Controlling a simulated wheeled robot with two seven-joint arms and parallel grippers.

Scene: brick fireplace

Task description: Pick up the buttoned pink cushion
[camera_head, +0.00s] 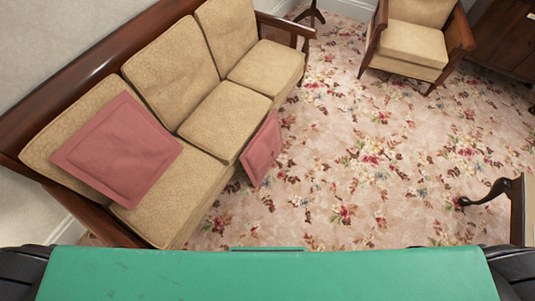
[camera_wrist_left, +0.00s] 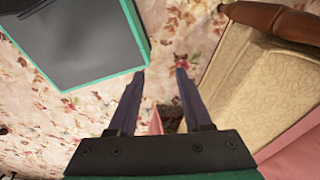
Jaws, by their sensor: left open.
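Two pink cushions are in the head view. One pink cushion (camera_head: 117,150) lies tilted on the near seat of the sofa, against its backrest. A smaller-looking pink cushion (camera_head: 262,150) leans at the sofa's front edge, by the floor. I cannot make out buttons on either. My left gripper (camera_wrist_left: 160,75) is open in the left wrist view, with only carpet visible between its fingertips. A pink patch (camera_wrist_left: 295,155) shows at the lower right there, and a small pink piece (camera_wrist_left: 155,122) shows between the finger bases. My right gripper is not in view.
The tan sofa (camera_head: 225,120) with a wooden frame runs along the left wall; it also fills the right of the wrist view (camera_wrist_left: 245,75). An armchair (camera_head: 415,45) stands at the back. A curved dark leg (camera_head: 490,192) is at the right. The flowered carpet (camera_head: 370,170) is mostly clear.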

